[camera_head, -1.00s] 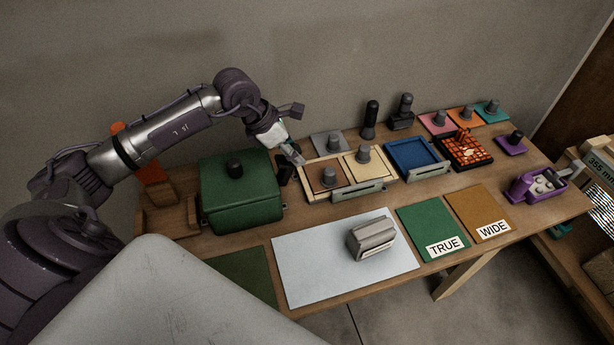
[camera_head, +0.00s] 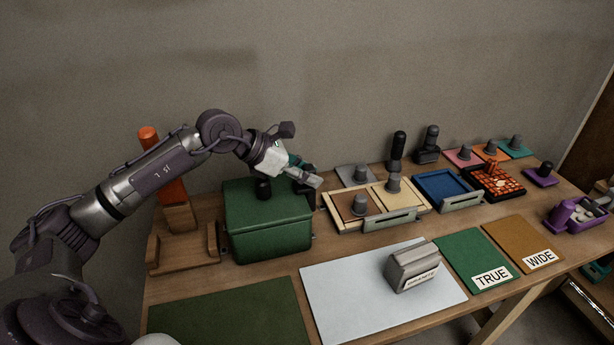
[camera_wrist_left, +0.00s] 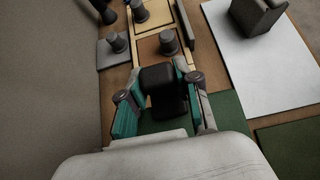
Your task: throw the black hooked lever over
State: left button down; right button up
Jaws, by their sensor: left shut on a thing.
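The black hooked lever (camera_head: 305,186) is at the right end of the green lidded box (camera_head: 270,236), mostly hidden by my left gripper (camera_head: 306,176). In the left wrist view, the lever's dark, blocky end (camera_wrist_left: 160,78) sits between the two teal-lined fingers of the left gripper (camera_wrist_left: 160,98). The left gripper is shut on the lever. The lever's hook and its lower part cannot be made out clearly. My right gripper is not in view.
A cream tray (camera_head: 340,222) with grey-knobbed plates stands right of the lever. An orange-topped post (camera_head: 171,180) stands left of the box. A grey block (camera_head: 411,268) rests on the white mat (camera_head: 345,310). Upright black handles (camera_head: 398,147) stand behind the tray.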

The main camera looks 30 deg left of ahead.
pick_arm(q)
jog(key=c, duration=0.8)
grip_release()
jog(key=shift+c, duration=0.2)
jog(key=shift+o, duration=0.2)
notch_tip(320, 180, up, 10)
